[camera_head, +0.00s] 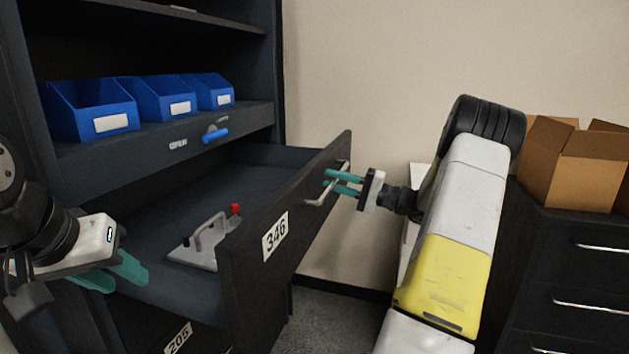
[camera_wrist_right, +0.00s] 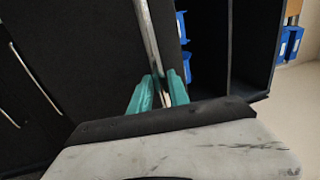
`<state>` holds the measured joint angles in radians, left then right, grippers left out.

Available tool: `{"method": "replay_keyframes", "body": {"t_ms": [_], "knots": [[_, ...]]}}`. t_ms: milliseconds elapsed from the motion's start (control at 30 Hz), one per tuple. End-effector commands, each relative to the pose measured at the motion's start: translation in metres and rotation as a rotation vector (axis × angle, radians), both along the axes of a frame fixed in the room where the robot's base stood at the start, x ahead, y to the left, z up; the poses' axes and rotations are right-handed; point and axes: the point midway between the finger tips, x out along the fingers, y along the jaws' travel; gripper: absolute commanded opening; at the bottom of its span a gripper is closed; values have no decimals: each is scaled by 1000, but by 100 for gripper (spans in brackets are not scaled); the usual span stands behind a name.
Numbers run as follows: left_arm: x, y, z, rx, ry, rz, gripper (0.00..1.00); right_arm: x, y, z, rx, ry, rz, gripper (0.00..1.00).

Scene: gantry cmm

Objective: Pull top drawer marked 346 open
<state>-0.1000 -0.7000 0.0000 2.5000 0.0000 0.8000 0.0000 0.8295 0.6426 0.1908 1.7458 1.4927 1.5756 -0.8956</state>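The drawer marked 346 (camera_head: 275,237) stands well out from the dark cabinet, with its inside showing. Its metal bar handle (camera_head: 327,186) is near the far end of the drawer front; the bar also shows in the right wrist view (camera_wrist_right: 148,35). My right gripper (camera_head: 343,182) is at this handle, with its teal fingers on either side of the bar and apparently closed on it. In the right wrist view the bar runs between the fingertips (camera_wrist_right: 160,78). My left gripper (camera_head: 112,275) is at the lower left, fingers apart and empty, near the drawer's left side.
A grey fixture with a handle and red knob (camera_head: 208,240) lies in the drawer. Blue bins (camera_head: 95,108) stand on the shelf above. A blue-handled tool (camera_head: 215,134) is at the shelf edge. Drawer 206 (camera_head: 178,338) is below. A cardboard box (camera_head: 575,165) sits on the right cabinet.

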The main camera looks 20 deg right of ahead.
Motion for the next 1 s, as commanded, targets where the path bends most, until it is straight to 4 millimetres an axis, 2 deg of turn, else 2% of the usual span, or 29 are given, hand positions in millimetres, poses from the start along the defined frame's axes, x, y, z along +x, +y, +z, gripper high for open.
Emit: {"method": "replay_keyframes", "body": {"t_ms": [400,800,1000], "knots": [[0,0,0,0,0,0,36,-2,-3,1,1,-3,-1,35],[0,0,0,0,0,0,36,-36,-52,-12,1,-1,-3,35],[0,0,0,0,0,0,36,-44,-62,-15,0,-1,-1,35]]}}
